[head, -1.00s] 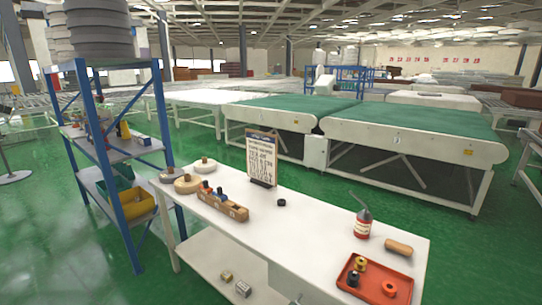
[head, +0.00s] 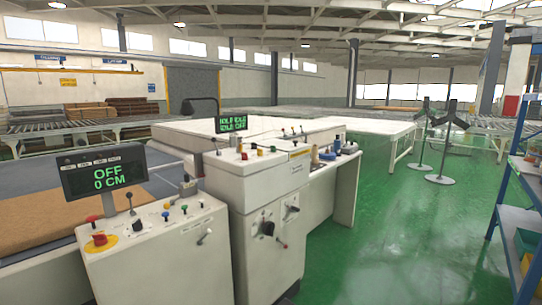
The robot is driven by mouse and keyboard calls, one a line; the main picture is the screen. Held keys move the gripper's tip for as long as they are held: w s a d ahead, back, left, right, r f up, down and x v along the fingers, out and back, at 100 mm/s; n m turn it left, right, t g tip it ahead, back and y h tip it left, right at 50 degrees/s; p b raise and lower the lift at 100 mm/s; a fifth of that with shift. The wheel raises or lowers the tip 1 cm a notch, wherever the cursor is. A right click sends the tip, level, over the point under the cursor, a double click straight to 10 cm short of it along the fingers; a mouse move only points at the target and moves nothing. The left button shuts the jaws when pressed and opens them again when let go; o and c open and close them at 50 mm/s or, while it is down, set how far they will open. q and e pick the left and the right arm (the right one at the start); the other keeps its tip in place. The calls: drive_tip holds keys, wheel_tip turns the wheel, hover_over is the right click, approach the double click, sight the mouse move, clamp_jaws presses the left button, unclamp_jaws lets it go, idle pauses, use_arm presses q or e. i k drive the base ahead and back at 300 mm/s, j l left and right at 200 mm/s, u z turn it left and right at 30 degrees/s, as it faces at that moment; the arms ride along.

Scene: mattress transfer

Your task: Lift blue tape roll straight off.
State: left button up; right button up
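No gripper of mine shows in the head view. I cannot make out a blue tape roll for certain. A small blue item (head: 327,156) lies at the right end of the white machine top, beside a tan spool-like item (head: 315,155). It is too small to tell whether it is a tape roll or whether it sits on a peg.
A white control cabinet (head: 265,195) with levers and knobs stands in the middle. A lower console (head: 160,250) with a display (head: 104,170) reading "OFF 0 CM" is at the left. A blue shelf rack (head: 525,215) is at the right edge. Green floor (head: 410,245) is clear between them.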

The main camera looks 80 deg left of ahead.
sight(328, 153)
drive_tip(key=u, duration=2)
drive_tip(key=i+l+z, duration=0.2)
drive_tip(key=i, duration=0.2)
drive_tip(key=i+z, duration=0.3)
drive_tip(key=i, duration=2.45)
